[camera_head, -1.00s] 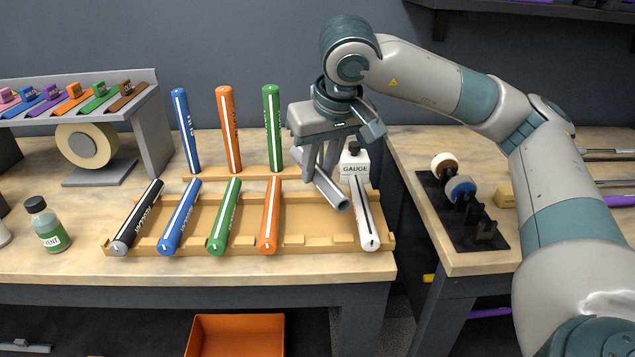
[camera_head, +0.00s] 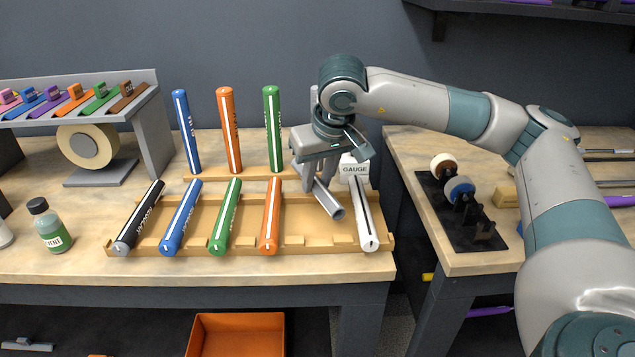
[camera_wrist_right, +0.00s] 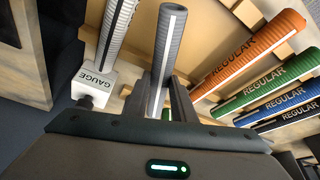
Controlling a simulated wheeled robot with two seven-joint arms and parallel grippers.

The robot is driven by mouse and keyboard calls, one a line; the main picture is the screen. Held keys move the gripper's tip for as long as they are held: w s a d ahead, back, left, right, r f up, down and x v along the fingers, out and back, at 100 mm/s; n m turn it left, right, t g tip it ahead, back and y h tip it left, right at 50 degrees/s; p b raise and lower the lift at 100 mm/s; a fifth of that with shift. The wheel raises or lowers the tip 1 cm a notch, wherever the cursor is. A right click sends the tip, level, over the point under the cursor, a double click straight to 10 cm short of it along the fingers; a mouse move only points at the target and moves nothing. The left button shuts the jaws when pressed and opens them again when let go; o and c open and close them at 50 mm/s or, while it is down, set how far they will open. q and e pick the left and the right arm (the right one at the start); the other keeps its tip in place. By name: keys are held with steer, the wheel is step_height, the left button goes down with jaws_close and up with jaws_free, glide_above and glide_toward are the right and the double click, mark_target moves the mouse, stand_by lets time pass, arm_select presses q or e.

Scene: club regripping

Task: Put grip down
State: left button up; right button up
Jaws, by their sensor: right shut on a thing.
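A grey grip (camera_head: 329,201) with a pale stripe is held in my right gripper (camera_head: 317,182), which is shut on it. The grip tilts, its open end toward the front, low over the wooden rack (camera_head: 305,243) between the orange grip (camera_head: 271,216) and the white grip (camera_head: 365,213). Whether it touches the rack I cannot tell. In the right wrist view the grey grip (camera_wrist_right: 169,45) runs between the fingers, with the white grip (camera_wrist_right: 117,30) to its left and the orange grip (camera_wrist_right: 250,52) to its right. My left gripper is not in view.
Green (camera_head: 225,216), blue (camera_head: 180,217) and black (camera_head: 138,217) grips lie further left in the rack. Upright blue, orange and green (camera_head: 272,128) grips stand behind. A white gauge block (camera_head: 354,168) stands close behind the white grip. A solvent bottle (camera_head: 49,226) is at left.

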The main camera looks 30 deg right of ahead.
steer(key=shift+f, duration=0.8)
steer(key=o, duration=1)
steer(key=shift+c, duration=0.2)
steer(key=shift+o, duration=0.5)
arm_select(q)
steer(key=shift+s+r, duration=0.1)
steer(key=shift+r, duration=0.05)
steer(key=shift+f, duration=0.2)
arm_select(e)
steer(key=shift+r, duration=0.25)
